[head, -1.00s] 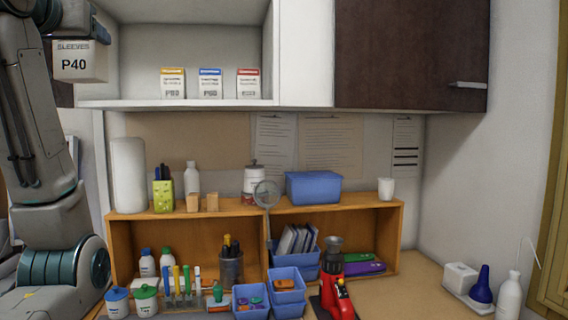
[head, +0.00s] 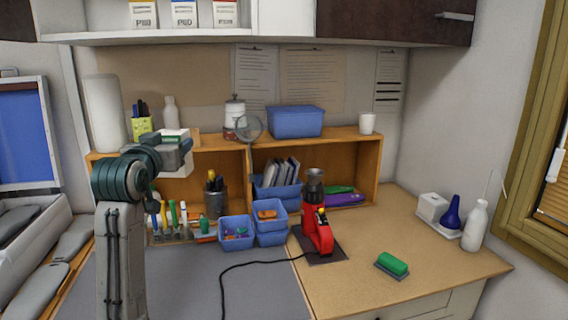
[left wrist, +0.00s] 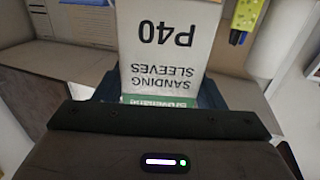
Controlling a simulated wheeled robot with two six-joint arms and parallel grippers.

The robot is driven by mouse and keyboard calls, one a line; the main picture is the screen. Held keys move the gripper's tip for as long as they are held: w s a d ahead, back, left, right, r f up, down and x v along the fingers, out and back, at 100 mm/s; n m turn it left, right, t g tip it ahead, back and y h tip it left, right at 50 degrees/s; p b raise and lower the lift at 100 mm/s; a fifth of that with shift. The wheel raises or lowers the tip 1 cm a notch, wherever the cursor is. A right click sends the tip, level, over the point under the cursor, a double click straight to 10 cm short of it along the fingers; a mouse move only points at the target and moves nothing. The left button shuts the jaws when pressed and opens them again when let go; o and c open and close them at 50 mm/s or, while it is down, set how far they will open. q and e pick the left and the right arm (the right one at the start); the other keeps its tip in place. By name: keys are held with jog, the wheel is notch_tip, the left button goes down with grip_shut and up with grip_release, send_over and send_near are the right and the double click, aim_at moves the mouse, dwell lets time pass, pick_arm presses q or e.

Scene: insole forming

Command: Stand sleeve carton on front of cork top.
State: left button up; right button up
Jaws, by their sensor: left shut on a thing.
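The sleeve carton (head: 174,170) is a white box with a green band at its top. In the head view it hangs before the left part of the wooden shelf unit, partly hidden by my gripper. In the left wrist view the carton (left wrist: 165,50) shows upside-down "P40" and "SANDING SLEEVES" print. My left gripper (head: 172,150) is shut on its top end. A tan, speckled, cork-like bench top (head: 440,250) lies at the right; I cannot tell whether this or the shelf unit's top (head: 345,133) is the cork top. My right gripper is not in view.
Bottles, a pen holder (head: 143,126), a blue bin (head: 296,121) and a white cup (head: 367,124) stand along the shelf top. Small blue bins (head: 237,232) and a red tool (head: 318,229) stand below. The grey mat (head: 220,280) has free room; a black cord crosses it.

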pick_arm(q)
jog(key=s+d+f+h, duration=0.1)
jog(key=s+d+f, duration=0.15)
jog(key=f, duration=0.55)
jog(key=s+d+f+m, duration=0.1)
jog(key=s+f, duration=0.2)
jog(key=f, duration=0.6)
jog(key=s+d+f+h, duration=0.1)
jog(key=s+d+f, duration=0.15)
jog(key=f, duration=0.55)
jog(key=s+f+y, duration=0.1)
jog(key=s+f, duration=0.5)
jog(key=s, duration=0.3)
jog(key=s+a+f+n+y, duration=0.1)
jog(key=s+f, duration=0.6)
jog(key=s, duration=0.2)
jog(key=shift+s+y, duration=0.3)
jog(key=shift+s, duration=0.1)
jog(key=w+d+r+m+g+h, duration=0.3)
jog(key=w+d+m+g+h, duration=0.1)
jog(key=d+m+g+h, duration=0.3)
jog(key=w+d+r+m+g+h, duration=0.3)
jog(key=w+d+m+g+h, duration=0.1)
jog(key=d+m+g+h, duration=0.4)
jog(key=m+g+h, duration=0.2)
jog(key=h, duration=0.1)
jog(key=shift+w, duration=0.25)
jog(key=shift+a, duration=0.1)
